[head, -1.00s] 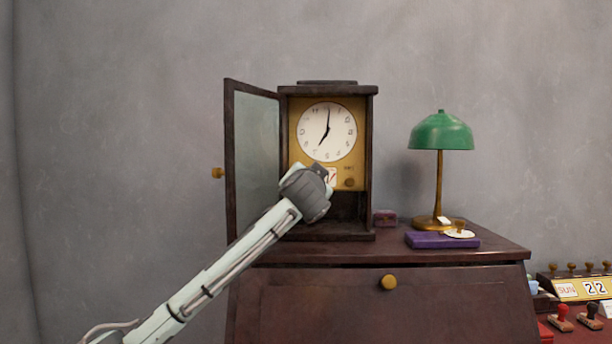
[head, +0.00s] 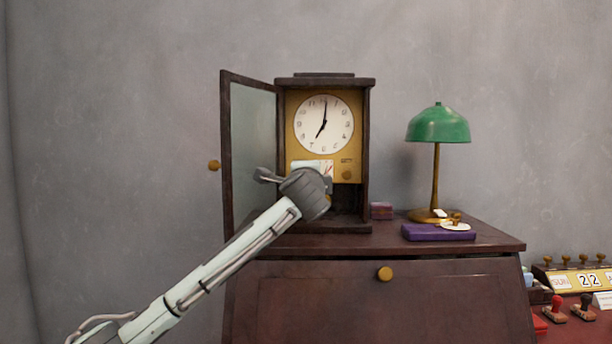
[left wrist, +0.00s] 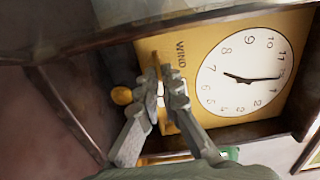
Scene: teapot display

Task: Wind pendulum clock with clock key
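The pendulum clock (head: 324,125) stands on the cabinet with its glass door (head: 252,160) swung open to the left. Its white dial also shows in the left wrist view (left wrist: 240,75), turned sideways, beside the word WIND on the brass face. My left gripper (left wrist: 161,82) is at the lower brass face beside that word. Its fingertips are close together around a thin brass piece (left wrist: 156,64), which looks like the clock key. The fingers hide most of it, and I cannot see how it meets the winding hole. My right gripper is not in view.
A green lamp (head: 438,125) and a purple box (head: 438,232) with a white disc and small brass piece stand right of the clock. A small reddish box (head: 381,211) sits beside it. Stamps (head: 584,308) and a calendar (head: 582,279) are at the far right.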

